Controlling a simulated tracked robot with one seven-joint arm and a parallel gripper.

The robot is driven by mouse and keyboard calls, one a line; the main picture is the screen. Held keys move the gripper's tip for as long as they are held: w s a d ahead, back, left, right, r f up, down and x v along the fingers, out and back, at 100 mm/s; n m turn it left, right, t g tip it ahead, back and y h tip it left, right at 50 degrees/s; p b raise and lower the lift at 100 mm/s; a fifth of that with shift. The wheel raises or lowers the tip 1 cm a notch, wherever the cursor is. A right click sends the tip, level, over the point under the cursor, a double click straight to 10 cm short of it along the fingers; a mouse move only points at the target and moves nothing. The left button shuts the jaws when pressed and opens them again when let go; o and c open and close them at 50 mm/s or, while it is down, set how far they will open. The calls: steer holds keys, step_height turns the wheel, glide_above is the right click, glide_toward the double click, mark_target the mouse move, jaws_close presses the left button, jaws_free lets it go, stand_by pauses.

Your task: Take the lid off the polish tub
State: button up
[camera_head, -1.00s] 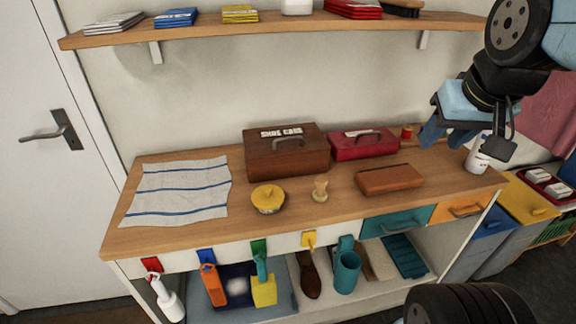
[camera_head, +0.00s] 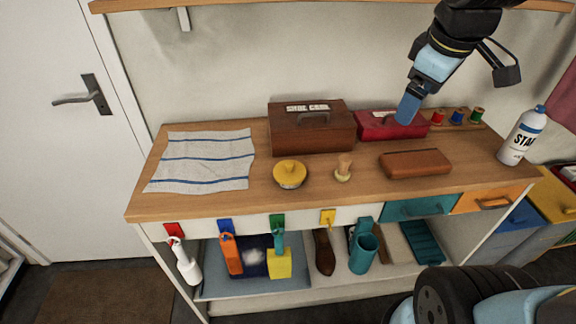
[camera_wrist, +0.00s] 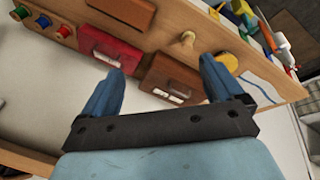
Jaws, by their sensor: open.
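The polish tub is a low round tub with a yellow knobbed lid (camera_head: 290,172), standing on the wooden counter (camera_head: 225,202) in front of the brown shoe-care box. The lid sits on it. The yellow lid also shows in the wrist view (camera_wrist: 228,62), partly behind a finger. My gripper (camera_head: 407,108) is up at the right, in front of the red box in the head view, well apart from the tub. In the wrist view my gripper (camera_wrist: 162,68) has its two blue fingers spread with nothing between them.
The brown box (camera_head: 312,134) and red box (camera_head: 385,128) stand behind the tub. A small brush (camera_head: 343,168) is just right of it, then a brown case (camera_head: 415,164). A striped cloth (camera_head: 205,160) lies left. A white bottle (camera_head: 522,138) stands at the right end.

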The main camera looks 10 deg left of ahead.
steer(key=shift+o, duration=0.4)
steer(key=w+a+f+n+g, duration=0.1)
steer(key=w+a+f+n, duration=0.1)
steer(key=a+n, duration=0.4)
steer(key=w+a+f+n+g, duration=0.1)
steer(key=w+a+f+n, duration=0.1)
steer(key=a+n, duration=0.5)
steer(key=shift+w+n, duration=0.3)
steer(key=shift+w, duration=0.2)
steer(key=n+g, duration=0.2)
steer(key=n, duration=0.8)
glide_above(290, 164)
step_height(290, 164, down, 6)
steer(key=r, duration=0.1)
steer(key=f, duration=0.7)
steer(key=shift+w+a+f, duration=0.2)
steer(key=shift+w+f, duration=0.05)
steer(key=shift+f, duration=0.15)
steer(key=shift+s+d+f, duration=0.1)
steer(key=shift+f, duration=1.35)
steer(key=shift+s+d+f, duration=0.1)
steer(key=shift+f, duration=1.35)
steer(key=shift+c, duration=0.3)
steer(key=c, duration=0.7)
steer(key=shift+r, duration=0.1)
